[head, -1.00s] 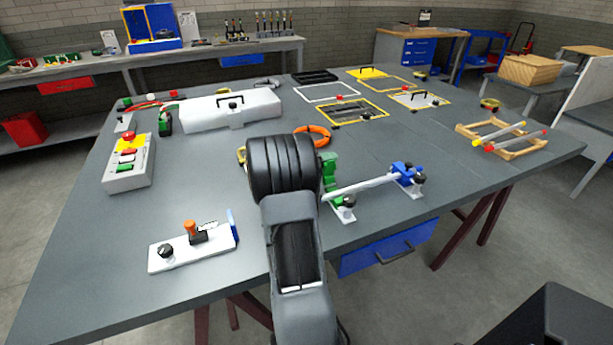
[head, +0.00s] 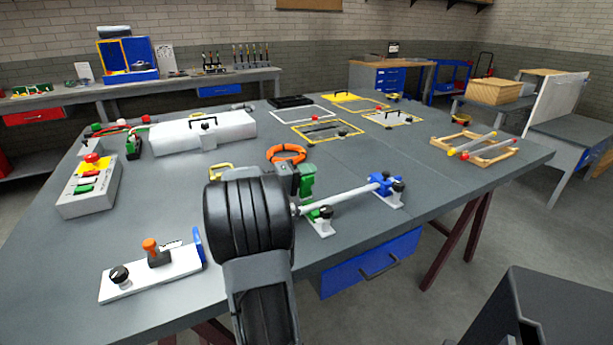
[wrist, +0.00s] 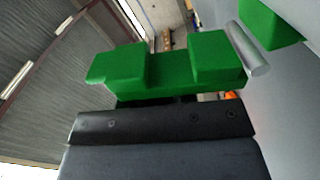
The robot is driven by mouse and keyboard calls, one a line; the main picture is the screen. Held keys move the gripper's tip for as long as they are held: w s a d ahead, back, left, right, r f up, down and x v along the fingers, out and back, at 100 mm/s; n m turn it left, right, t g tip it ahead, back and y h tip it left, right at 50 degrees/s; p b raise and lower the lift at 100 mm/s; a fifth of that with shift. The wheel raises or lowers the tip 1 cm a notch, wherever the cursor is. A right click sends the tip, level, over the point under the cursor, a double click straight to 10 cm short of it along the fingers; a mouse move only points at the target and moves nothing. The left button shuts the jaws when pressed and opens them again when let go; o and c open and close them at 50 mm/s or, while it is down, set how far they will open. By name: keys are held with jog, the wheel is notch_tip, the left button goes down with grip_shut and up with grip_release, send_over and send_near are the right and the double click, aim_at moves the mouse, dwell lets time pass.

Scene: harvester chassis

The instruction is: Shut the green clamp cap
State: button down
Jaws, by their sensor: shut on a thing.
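The green clamp cap (head: 307,180) stands raised over the left end of the pale rod (head: 345,195). The green clamp base (head: 318,214) sits below it on a white foot. My gripper (head: 290,178) is at the cap's left side, partly hidden by my dark wrist. In the wrist view, the green notched cap (wrist: 170,75) lies right against the black edge of my gripper (wrist: 165,122), which is shut on it. The rod end (wrist: 248,50) and another green block (wrist: 270,22) show beyond the cap. The cap's hinge is not clearly visible.
A blue clamp (head: 387,186) holds the rod's right end. An orange ring (head: 287,153) lies behind the cap. A white plate with an orange-topped handle (head: 152,272) is at front left, a button box (head: 88,187) further left.

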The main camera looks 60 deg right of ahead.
jog(key=c, duration=0.9)
grip_release()
jog(key=shift+c, duration=0.2)
jog(key=v, duration=1.3)
jog(key=shift+w+a, duration=0.25)
jog(key=shift+a, duration=0.1)
